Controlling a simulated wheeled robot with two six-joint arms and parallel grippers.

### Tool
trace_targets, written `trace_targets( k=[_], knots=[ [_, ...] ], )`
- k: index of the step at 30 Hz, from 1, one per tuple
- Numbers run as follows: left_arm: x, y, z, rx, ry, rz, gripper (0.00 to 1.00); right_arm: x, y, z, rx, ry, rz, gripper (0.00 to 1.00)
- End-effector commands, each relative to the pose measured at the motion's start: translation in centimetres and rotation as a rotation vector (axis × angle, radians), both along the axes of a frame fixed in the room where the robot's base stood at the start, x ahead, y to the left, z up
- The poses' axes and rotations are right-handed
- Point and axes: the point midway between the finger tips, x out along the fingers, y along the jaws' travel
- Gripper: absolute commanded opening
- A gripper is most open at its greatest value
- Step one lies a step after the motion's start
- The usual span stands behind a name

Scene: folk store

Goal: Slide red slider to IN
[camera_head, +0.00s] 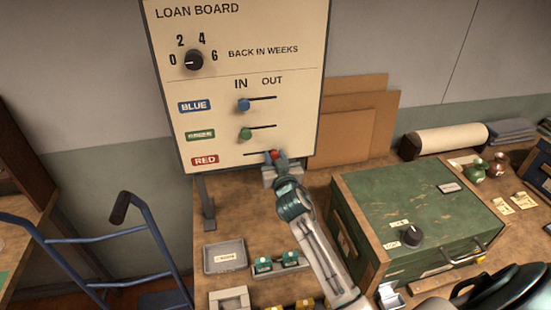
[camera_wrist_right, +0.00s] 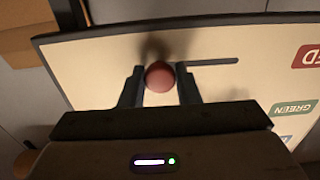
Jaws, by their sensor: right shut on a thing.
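The loan board (camera_head: 215,113) stands upright with IN and OUT headings and three slots. The red slider (camera_head: 275,154) is a round knob at the OUT end of the bottom slot, beside the RED label (camera_head: 205,160). My right gripper (camera_head: 277,158) is at the board, shut on this knob. In the right wrist view the red knob (camera_wrist_right: 160,75) sits between the two fingers (camera_wrist_right: 160,84), and the empty slot (camera_wrist_right: 212,62) runs toward the RED label. The blue slider (camera_head: 243,105) and green slider (camera_head: 245,134) are under IN. My left gripper is not in view.
A green chest (camera_head: 415,205) with a dial stands on the bench right of my arm. Cardboard sheets (camera_head: 345,130) lean behind. A blue hand truck (camera_head: 105,245) stands at the left.

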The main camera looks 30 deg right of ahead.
Motion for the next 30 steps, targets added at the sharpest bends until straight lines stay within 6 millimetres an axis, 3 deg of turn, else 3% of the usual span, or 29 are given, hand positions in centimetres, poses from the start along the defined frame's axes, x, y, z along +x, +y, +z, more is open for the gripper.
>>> trace_targets(
  k=[30],
  knots=[
    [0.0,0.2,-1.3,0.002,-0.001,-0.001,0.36,1.4,5.3,-0.2,0.002,0.003,0.000,0.20]
  ],
)
